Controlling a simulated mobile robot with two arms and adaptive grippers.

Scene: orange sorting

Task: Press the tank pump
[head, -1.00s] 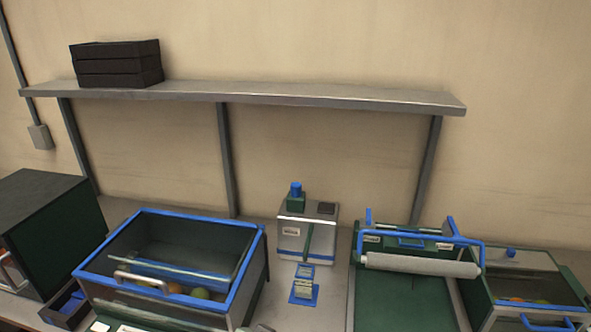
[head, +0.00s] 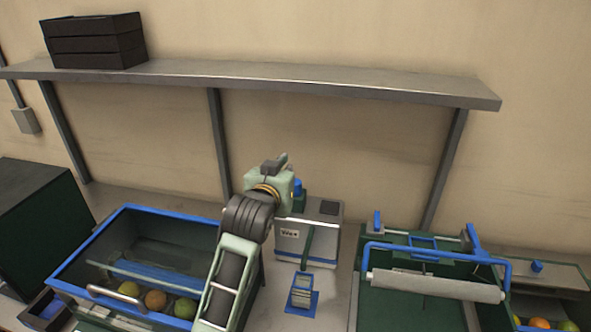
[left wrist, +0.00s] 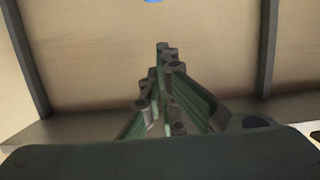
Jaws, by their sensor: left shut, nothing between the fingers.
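A grey box-like unit (head: 308,238) with a green block on top stands at the back of the bench. A blue knob (head: 298,187) caps that block, partly hidden by my left gripper. I cannot tell for sure which part is the tank pump. A blue-rimmed tank (head: 170,211) with clear sides and several fruits stands left of the unit. My left gripper (head: 279,163) is raised just left of the knob and seems apart from it. In the left wrist view its fingers (left wrist: 166,62) are shut and empty; a blue bit shows at the top edge. My right gripper is not in view.
A roller press with a white roller (head: 437,286) and blue handle stands at right. Beyond it is a bin with fruit and a blue knob (head: 537,266). A metal shelf (head: 300,81) with stacked black crates (head: 95,42) runs above. A dark green box (head: 40,220) stands left.

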